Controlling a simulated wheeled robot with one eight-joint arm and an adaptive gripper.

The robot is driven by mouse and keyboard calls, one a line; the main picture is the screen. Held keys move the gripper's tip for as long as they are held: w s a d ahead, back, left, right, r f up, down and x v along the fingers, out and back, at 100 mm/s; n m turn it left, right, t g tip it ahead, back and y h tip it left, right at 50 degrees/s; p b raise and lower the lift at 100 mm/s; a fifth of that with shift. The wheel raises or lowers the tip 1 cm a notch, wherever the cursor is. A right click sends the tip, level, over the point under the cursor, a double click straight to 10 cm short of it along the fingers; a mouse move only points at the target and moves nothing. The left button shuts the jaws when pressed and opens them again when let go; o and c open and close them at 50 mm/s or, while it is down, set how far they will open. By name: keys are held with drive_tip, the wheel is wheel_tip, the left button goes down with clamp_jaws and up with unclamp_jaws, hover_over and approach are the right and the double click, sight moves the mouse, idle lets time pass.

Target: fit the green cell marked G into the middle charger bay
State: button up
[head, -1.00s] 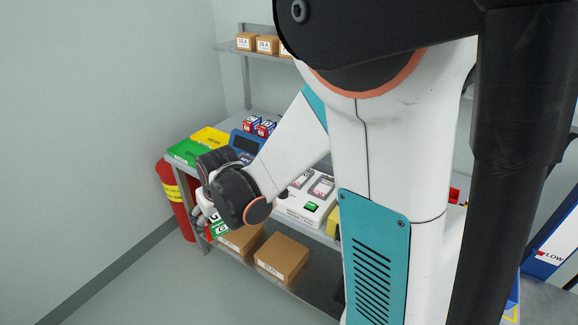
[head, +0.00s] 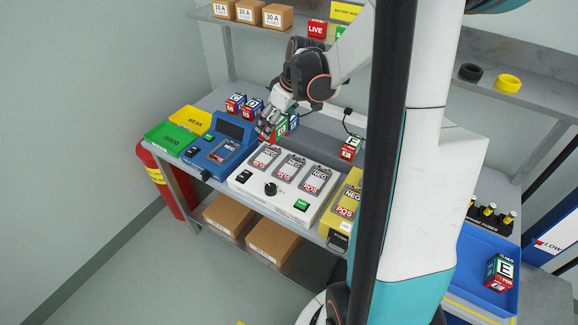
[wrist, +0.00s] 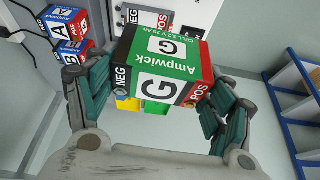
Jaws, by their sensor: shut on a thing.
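My gripper (head: 272,126) is shut on the green cell marked G (wrist: 165,62), with its fingers on both sides of the cell in the wrist view. The cell has a black NEG end and a red POS end. In the head view the cell (head: 281,130) shows only partly behind my fingers, near the back left of the white charger (head: 250,188). The charger has three bays side by side, with NEG and POS labels. The middle bay (head: 289,167) looks empty. The gap between cell and charger is hard to judge.
Left of the charger are a blue tester (head: 207,160), a green GOOD tray (head: 170,139) and a yellow WEAK tray (head: 190,120). Two blue cells (head: 244,105) stand behind. Another cell (head: 350,148) stands behind the charger's right side. A yellow device (head: 345,203) is at right.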

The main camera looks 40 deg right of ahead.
sight(289, 114)
drive_tip(key=shift+n, duration=0.3)
drive_tip(key=d, duration=0.1)
drive_tip(key=d+r, duration=0.1)
drive_tip(key=s+d+r, duration=0.1)
drive_tip(key=d, duration=0.1)
drive_tip(key=shift+d, duration=0.1)
drive_tip(key=shift+s+d+f, duration=0.1)
drive_tip(key=shift+f, duration=0.3)
wheel_tip(289, 114, down, 19)
drive_tip(key=b, duration=0.4)
drive_tip(key=shift+b, duration=0.4)
drive_tip(key=shift+f, duration=0.2)
drive_tip(key=o, duration=1.5)
drive_tip(key=shift+o, duration=0.2)
drive_tip(key=shift+r, duration=0.1)
drive_tip(key=p+v, duration=0.3)
drive_tip(key=v, duration=0.9)
drive_tip(key=shift+d, duration=0.1)
